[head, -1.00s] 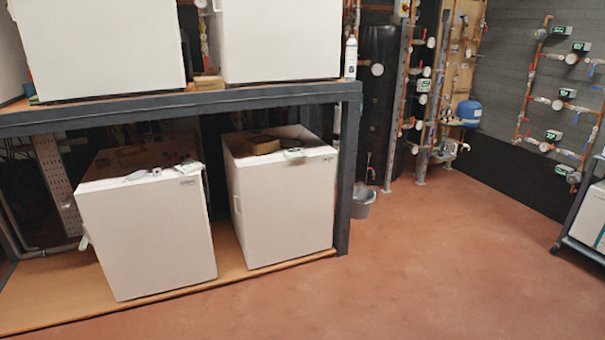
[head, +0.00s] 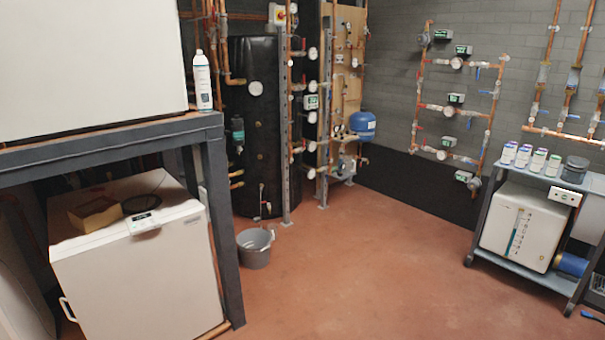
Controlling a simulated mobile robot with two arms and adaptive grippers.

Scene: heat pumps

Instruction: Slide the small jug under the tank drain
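A grey open-topped vessel (head: 254,250), which looks like the small jug, stands upright on the floor beside the rack's right front post. The tall black tank (head: 254,120) stands behind it against the wall. A small drain tap (head: 262,195) shows low on the tank's front, with a thin piece hanging below it. The vessel is in front of the tank and slightly left of the tap; I cannot tell the exact gap. Neither of my grippers is in view.
The dark metal rack (head: 110,140) with white units is at left, its post (head: 221,240) close to the vessel. A pipe post (head: 285,130) stands right of the tap. A wheeled cart (head: 520,275) is at right. The red floor (head: 360,260) between is clear.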

